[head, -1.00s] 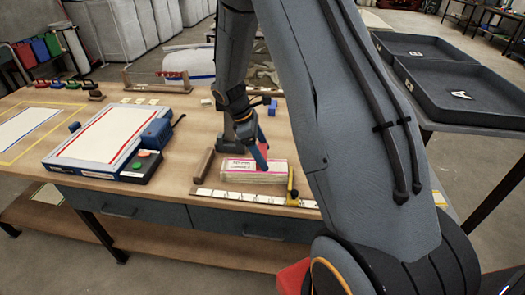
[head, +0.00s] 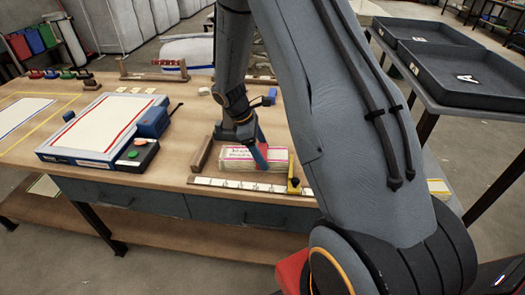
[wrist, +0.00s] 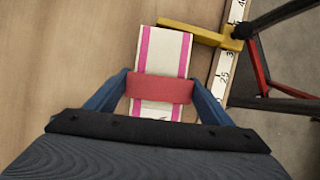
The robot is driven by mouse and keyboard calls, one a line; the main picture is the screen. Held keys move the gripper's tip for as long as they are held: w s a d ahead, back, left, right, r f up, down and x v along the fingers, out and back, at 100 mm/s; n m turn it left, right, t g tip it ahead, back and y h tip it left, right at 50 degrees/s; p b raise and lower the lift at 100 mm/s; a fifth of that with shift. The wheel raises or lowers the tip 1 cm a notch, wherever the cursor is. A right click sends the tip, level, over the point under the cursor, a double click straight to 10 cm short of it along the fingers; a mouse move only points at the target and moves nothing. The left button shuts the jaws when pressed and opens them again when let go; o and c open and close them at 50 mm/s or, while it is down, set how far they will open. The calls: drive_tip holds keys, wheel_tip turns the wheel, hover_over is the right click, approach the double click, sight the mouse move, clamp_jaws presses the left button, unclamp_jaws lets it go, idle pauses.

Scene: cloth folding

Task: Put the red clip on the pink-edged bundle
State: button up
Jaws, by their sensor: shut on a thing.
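The bundle (head: 236,155) is a flat pale stack with pink stripes along its edges, lying on the table behind the ruler strip. In the wrist view the bundle (wrist: 164,53) runs away from me between my fingers. My gripper (head: 265,160) is shut on the red clip (wrist: 160,88), a wide red band lying across the bundle's width. The blue fingers are on either side of the clip and the bundle. The clip (head: 277,154) also shows at the bundle's top in the head view. Whether it grips the bundle underneath is hidden.
A ruler strip (head: 235,186) with a yellow stop (head: 293,184) borders the bundle; the stop is close to its end. A wooden bar (head: 201,153) stands to the left. A white board with a blue frame (head: 80,160) lies further left. Dark trays (head: 470,92) are at right.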

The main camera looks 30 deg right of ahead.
drive_tip(key=o, duration=0.7)
drive_tip(key=shift+o, duration=0.2)
drive_tip(key=b+v, duration=0.2)
drive_tip(key=v, duration=0.5)
drive_tip(key=shift+w+a+r, duration=0.15)
drive_tip(key=shift+r, duration=0.2)
